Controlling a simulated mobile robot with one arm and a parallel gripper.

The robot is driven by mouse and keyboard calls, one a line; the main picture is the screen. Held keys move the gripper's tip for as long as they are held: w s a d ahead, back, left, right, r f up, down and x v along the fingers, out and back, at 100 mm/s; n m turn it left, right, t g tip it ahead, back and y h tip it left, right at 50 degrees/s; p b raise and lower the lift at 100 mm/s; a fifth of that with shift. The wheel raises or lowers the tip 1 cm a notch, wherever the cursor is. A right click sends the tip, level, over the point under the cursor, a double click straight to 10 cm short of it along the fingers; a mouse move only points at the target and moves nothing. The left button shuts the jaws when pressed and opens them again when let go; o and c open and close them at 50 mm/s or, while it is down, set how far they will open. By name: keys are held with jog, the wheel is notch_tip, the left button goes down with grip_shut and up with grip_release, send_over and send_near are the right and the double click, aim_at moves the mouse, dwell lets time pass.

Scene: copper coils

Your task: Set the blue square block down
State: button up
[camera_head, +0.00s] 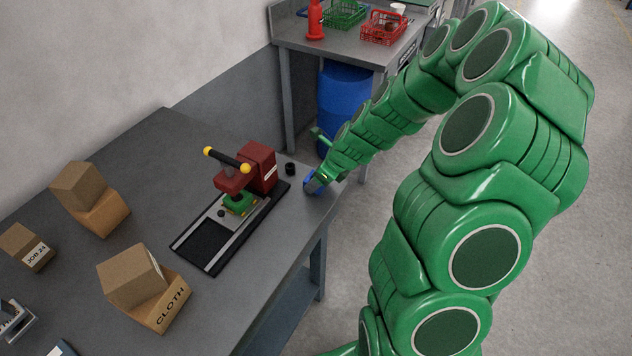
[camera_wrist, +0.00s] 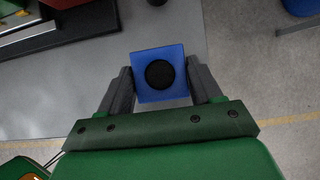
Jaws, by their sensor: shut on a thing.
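The blue square block (camera_wrist: 144,63) is a flat blue square with a round black centre in the wrist view. My gripper (camera_wrist: 160,82) is shut on it, with one dark finger at each side. In the head view the block (camera_head: 312,184) is a small blue patch at the tip of my gripper (camera_head: 317,181), near the right edge of the grey table (camera_head: 150,140). I cannot tell whether the block touches the table top. My gripper partly hides the block in the head view.
A dark red press (camera_head: 258,168) with a yellow-ended handle stands left of my gripper. A small black cylinder (camera_head: 291,169) is close by. Cardboard boxes (camera_head: 98,212) sit further left. A blue barrel (camera_head: 342,100) stands beneath the back bench. The table's right edge is close.

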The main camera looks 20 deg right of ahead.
aim_at(311, 176)
jog(key=shift+c, duration=0.2)
jog(key=shift+r, duration=0.5)
notch_tip(311, 176, up, 2)
jog(key=shift+w+r, duration=0.1)
jog(key=shift+r, duration=0.05)
jog(key=s+r, duration=0.9)
jog(key=s, duration=0.5)
jog(key=shift+a+r, duration=0.35)
jog(key=shift+r, duration=0.15)
